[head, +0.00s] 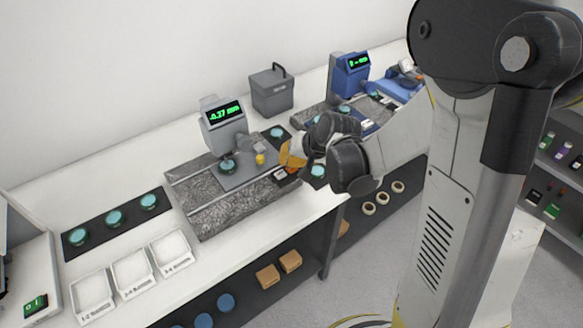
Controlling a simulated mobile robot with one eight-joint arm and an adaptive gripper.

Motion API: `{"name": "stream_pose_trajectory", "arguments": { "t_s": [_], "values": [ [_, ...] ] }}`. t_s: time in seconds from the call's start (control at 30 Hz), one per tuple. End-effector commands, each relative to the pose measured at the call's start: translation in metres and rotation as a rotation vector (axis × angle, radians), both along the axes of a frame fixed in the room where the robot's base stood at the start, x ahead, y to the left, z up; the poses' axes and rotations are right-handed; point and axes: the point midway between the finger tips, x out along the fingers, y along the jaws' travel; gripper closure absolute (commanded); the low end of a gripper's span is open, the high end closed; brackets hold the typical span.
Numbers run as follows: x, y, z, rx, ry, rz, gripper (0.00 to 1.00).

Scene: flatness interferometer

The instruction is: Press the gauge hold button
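The grey gauge (215,136) stands on a speckled stone base (215,212) in the middle of the bench. Its screen (225,113) shows green digits that read about -0.27 mm. A teal disc (227,166) sits under the gauge. A small yellow part (260,158) is right of it. A small dark block with white and red marks (280,174) lies at the base's right end; I cannot tell which part is the hold button. My gripper (288,158), with orange at its end, is just above and beside this block. Its fingers are too small and covered to tell open from shut.
Teal discs lie on a dark mat (100,241) at left, behind white trays (132,273). A grey box with a handle (271,94) stands behind. A blue gauge (351,76) is at the back right. My arm hides part of the bench's right side.

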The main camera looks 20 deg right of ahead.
Motion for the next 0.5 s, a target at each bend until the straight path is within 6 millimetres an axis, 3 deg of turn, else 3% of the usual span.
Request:
{"name": "stream_pose_trajectory", "arguments": {
  "t_s": [0.5],
  "values": [
    [0.0,0.0001,-0.0048,0.0,0.0,0.0,1.0]
  ]
}}
